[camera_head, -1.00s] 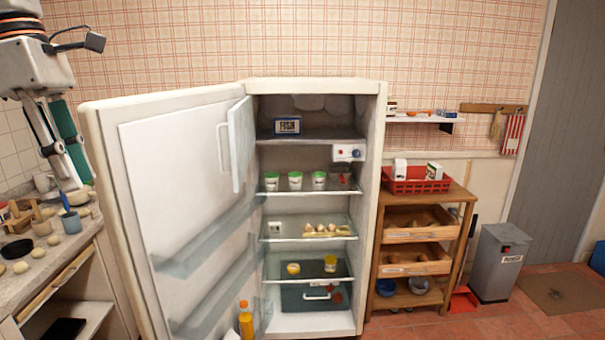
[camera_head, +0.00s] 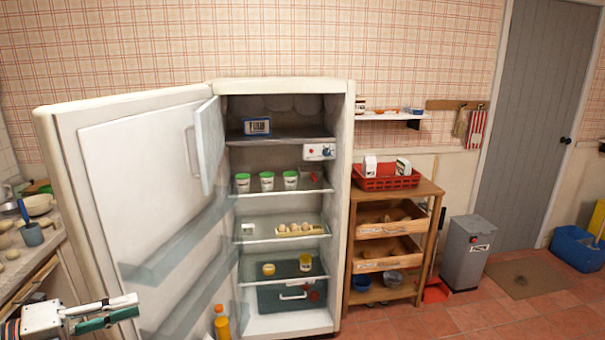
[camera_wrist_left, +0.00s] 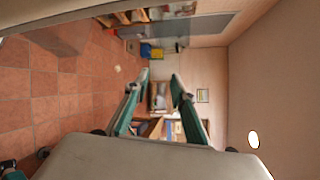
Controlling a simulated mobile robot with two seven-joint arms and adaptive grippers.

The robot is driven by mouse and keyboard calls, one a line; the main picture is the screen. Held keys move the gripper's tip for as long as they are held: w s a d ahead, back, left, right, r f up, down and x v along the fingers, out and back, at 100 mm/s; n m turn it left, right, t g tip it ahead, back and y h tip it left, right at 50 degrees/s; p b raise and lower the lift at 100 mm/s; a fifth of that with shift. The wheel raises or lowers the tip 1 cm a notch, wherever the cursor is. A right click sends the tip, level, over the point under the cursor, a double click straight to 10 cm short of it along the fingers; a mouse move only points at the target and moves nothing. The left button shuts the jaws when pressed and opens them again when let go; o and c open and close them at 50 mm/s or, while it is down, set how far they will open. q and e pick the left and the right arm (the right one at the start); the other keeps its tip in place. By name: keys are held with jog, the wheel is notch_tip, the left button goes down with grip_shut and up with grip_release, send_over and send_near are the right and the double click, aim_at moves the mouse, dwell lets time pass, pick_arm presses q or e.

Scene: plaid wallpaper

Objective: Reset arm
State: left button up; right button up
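My left gripper (camera_head: 137,305) is at the lower left of the head view, in front of the open fridge door (camera_head: 140,180). Its pale and green fingers point to the right. In the left wrist view, the two green fingers (camera_wrist_left: 158,77) stand apart with nothing between them, so it is open and empty. My right gripper is in neither view.
The fridge (camera_head: 345,200) stands open with several cups and eggs on its shelves. A yellow bottle (camera_head: 222,322) is low by the door. A wooden rack (camera_head: 430,225) with a red basket (camera_head: 388,183) and a grey bin (camera_head: 468,252) stand right.

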pick_arm(q)
jog(key=s+d+f+n+t+y, duration=0.1)
jog(key=s+d+f+n+y, duration=0.15)
jog(key=f+n, duration=0.45)
jog(key=s+d+f+n+t+y, duration=0.1)
jog(key=s+d+f+n+y, duration=0.15)
jog(key=f+n, duration=0.4)
jog(key=s+d+f+n+t+y, duration=0.1)
jog(key=s+f+n+y, duration=0.3)
jog(key=f, duration=0.6)
jog(key=s+d+f+n+g, duration=0.3)
jog(key=s+d+f+n, duration=0.5)
jog(key=d, duration=0.5)
notch_tip(320, 180, down, 3)
jog(key=shift+s+d+r+n+g+y, duration=0.2)
jog(key=shift+s+n+g+y, duration=0.15)
jog(key=shift+n, duration=0.4)
